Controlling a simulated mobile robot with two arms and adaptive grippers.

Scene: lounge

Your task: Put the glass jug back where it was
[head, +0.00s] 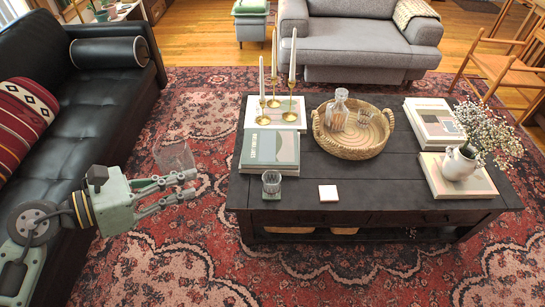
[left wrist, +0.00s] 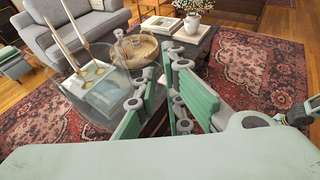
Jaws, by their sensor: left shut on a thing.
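The glass jug (head: 174,158) is a clear, see-through vessel over the rug, left of the dark coffee table (head: 345,180). My left gripper (head: 188,186) is shut on the jug and holds it up in the air, apart from the table. In the left wrist view the jug (left wrist: 98,108) shows large and faint beside the gripper fingers (left wrist: 158,98), with the table seen through it. Its exact outline and the grip contact are hard to make out.
The table carries books (head: 270,150), candlesticks (head: 263,110), a tumbler (head: 271,181), a white coaster (head: 328,192), a wicker tray (head: 355,150) with a decanter (head: 338,109), and a flower vase (head: 459,164). A black sofa (head: 95,100) stands left.

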